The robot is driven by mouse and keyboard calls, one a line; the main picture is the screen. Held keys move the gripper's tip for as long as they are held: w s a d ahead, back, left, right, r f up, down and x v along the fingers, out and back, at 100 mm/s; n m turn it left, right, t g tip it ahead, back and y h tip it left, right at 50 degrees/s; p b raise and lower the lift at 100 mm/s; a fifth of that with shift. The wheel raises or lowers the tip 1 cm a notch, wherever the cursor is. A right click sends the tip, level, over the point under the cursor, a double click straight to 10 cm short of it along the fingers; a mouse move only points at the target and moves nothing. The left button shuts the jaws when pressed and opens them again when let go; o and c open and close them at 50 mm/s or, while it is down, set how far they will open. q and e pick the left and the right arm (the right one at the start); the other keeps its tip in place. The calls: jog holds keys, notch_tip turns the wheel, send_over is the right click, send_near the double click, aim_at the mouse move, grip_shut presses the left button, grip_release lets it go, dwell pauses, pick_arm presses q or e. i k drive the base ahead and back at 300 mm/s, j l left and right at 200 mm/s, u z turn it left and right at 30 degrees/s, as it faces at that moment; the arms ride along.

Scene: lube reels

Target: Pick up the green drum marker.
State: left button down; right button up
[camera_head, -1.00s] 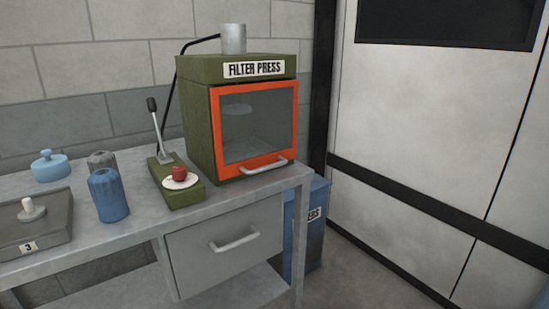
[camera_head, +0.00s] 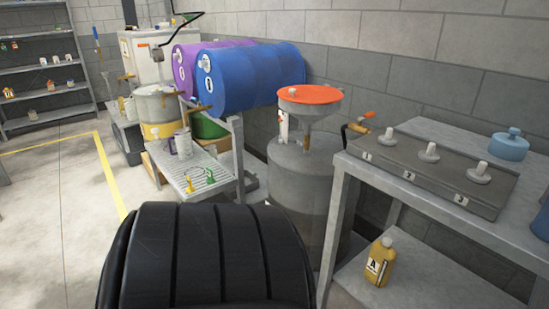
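A small green marker (camera_head: 210,177) stands on the slotted metal drip tray (camera_head: 222,188) below the drums, left of the middle of the head view. It looks like the green drum marker, but it is small at this distance. A similar yellow marker (camera_head: 189,185) stands to its left, with thin rings or wires around the two. Neither of my grippers is in view.
Blue (camera_head: 255,77) and purple (camera_head: 187,65) drums lie above the tray. A grey tank (camera_head: 297,185) with an orange funnel (camera_head: 310,97) stands right of it. A metal table (camera_head: 460,142) is at right.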

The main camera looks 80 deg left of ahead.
aim_at(211, 180)
jog(key=u, duration=2.2)
